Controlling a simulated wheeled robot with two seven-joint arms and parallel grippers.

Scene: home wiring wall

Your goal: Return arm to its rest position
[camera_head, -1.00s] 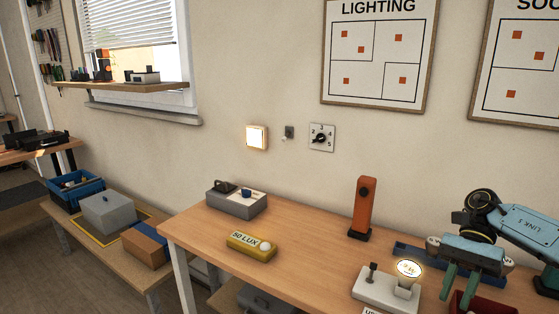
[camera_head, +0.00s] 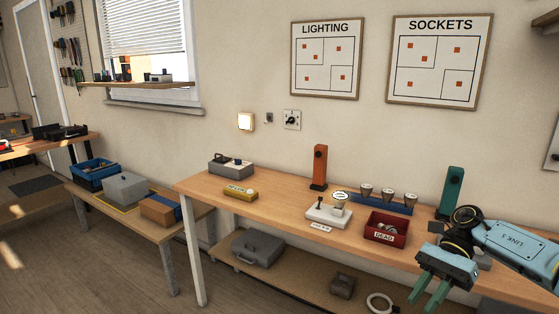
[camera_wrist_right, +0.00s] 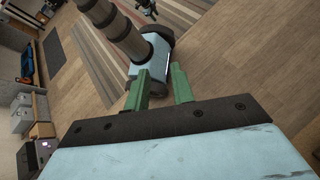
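My right arm comes in from the right edge of the head view. Its gripper (camera_head: 426,301) points down and forward in front of the bench, near the red bin. The two green fingers are apart with nothing between them. The wrist view shows the same open, empty fingers (camera_wrist_right: 161,88) above the wooden floor. My left gripper does not show in the head view.
The bench (camera_head: 270,205) holds a red bin (camera_head: 385,228), a white lamp tester (camera_head: 325,217), an orange post (camera_head: 320,167), a green post (camera_head: 450,190), a yellow lux meter (camera_head: 240,192) and a grey box (camera_head: 230,165). A wall lamp (camera_head: 245,121) is lit. Floor at left front is clear.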

